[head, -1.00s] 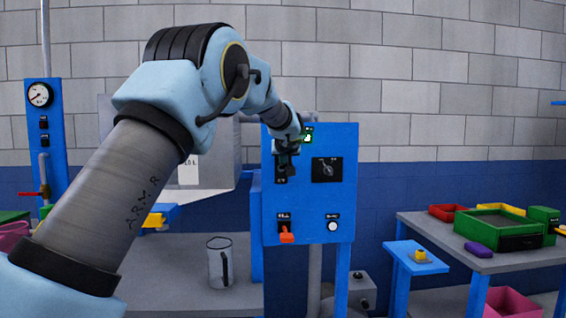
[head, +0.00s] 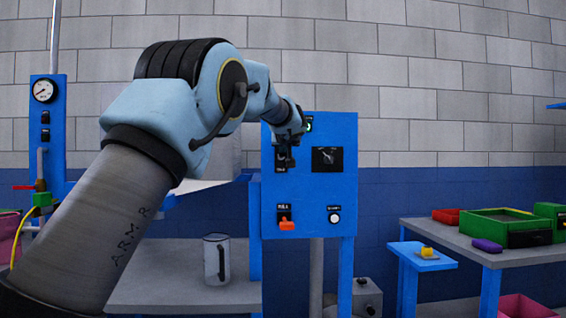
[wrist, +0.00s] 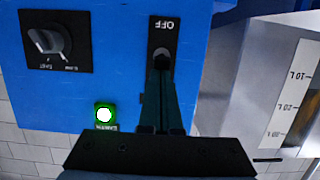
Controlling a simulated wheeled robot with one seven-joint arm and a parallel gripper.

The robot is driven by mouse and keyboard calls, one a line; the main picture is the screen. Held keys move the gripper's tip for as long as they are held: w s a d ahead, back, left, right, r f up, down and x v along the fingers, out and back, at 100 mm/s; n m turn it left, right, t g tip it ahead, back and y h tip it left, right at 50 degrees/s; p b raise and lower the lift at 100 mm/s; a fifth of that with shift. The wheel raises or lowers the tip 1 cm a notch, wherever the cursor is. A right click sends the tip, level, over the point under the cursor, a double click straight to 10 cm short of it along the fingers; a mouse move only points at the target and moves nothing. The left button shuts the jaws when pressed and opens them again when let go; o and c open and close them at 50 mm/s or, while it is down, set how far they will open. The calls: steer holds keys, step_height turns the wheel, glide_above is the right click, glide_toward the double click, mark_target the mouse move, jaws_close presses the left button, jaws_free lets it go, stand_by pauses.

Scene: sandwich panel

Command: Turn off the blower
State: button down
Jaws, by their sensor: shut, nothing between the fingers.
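The blue control panel (head: 308,215) stands ahead in the head view. Its upper-left switch, on a black plate (wrist: 165,27) reading OFF upside down in the wrist view, has a dark knob (wrist: 161,56). My gripper (wrist: 161,76) is shut and empty, its fingertips right at this knob; I cannot tell whether they touch it. In the head view my gripper (head: 286,157) covers much of that switch. A green lamp (wrist: 104,114) is lit beside it. I cannot read which control is labelled for the blower.
The panel also has a rotary dial (head: 327,159), an orange-red lever (head: 286,223) and a white button (head: 334,218). A jug (head: 215,260) stands on the bench at left. A side table (head: 450,244) holds a green tray (head: 490,231). A metal tank (wrist: 240,80) is beside the panel.

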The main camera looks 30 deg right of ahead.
steer(key=shift+s+f+t+h+b, duration=0.15)
steer(key=shift+f+t+b, duration=0.3)
steer(key=shift+b, duration=1.95)
steer(key=shift+s+f+t+h+b, duration=0.15)
steer(key=shift+f+t+b, duration=0.3)
steer(key=shift+b, duration=1.95)
steer(key=shift+a+r, duration=0.1)
step_height(320, 180, up, 5)
steer(key=p, duration=0.3)
steer(key=f+b+v, duration=0.1)
steer(key=b+v, duration=0.4)
steer(key=v, duration=0.5)
steer(key=shift+s+a+f+b, duration=0.15)
steer(key=shift+s+a+b, duration=0.15)
steer(key=shift+b, duration=0.1)
